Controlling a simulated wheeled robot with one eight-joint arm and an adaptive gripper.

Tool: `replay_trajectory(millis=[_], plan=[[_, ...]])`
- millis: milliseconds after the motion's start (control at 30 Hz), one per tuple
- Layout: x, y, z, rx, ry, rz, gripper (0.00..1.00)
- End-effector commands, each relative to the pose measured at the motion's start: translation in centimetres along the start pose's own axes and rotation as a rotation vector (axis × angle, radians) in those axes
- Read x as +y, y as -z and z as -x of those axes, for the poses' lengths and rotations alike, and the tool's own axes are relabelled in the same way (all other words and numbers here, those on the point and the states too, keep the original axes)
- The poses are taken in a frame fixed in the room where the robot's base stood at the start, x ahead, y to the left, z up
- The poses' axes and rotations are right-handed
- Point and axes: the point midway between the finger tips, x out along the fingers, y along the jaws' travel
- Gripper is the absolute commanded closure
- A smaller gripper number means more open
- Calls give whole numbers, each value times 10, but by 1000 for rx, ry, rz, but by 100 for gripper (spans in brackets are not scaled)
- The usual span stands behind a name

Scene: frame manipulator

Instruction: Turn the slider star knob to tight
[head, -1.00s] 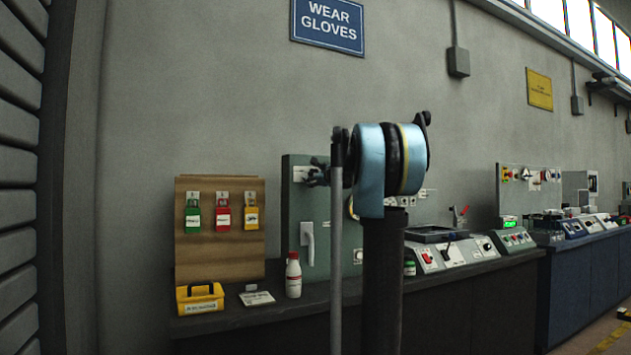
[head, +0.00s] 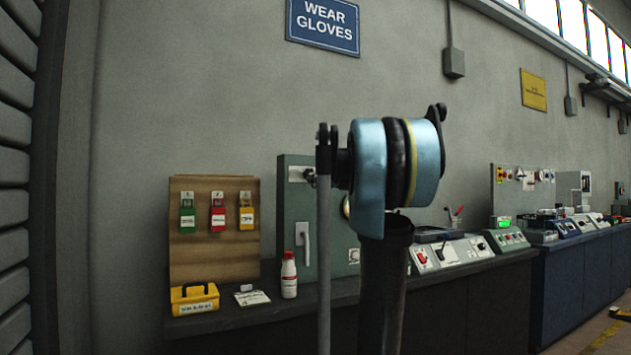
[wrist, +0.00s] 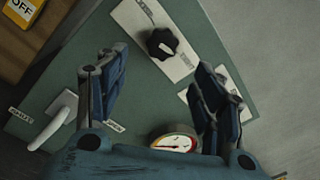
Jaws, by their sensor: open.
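In the wrist view a black lobed knob (wrist: 161,43) with a pale pointer mark sits on a white plate (wrist: 140,22), fixed to a green panel (wrist: 95,40). My gripper (wrist: 162,60) is open and empty. Its two blue-grey fingers stand wide apart, with the knob showing between and beyond their tips. The fingers appear apart from the knob.
A round gauge (wrist: 174,143) and a white lever handle (wrist: 55,122) are on the same panel. A wooden board with padlocks (head: 190,252) stands left of it. A yellow box (head: 194,299) and a white bottle (head: 289,274) stand on the bench below.

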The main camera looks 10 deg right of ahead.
Motion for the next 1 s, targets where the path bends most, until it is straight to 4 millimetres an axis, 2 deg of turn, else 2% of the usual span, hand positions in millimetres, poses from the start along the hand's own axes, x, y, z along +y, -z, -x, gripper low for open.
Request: replay_trajectory(millis=[100,300,833,933,1000], plan=[[0,0,14,1,1,0,38],[0,1,24,1,0,0,38],[2,0,26,0,-3,5,38],[16,0,31,-4,-31,53,38],[38,1,40,-11,-78,129,38]])
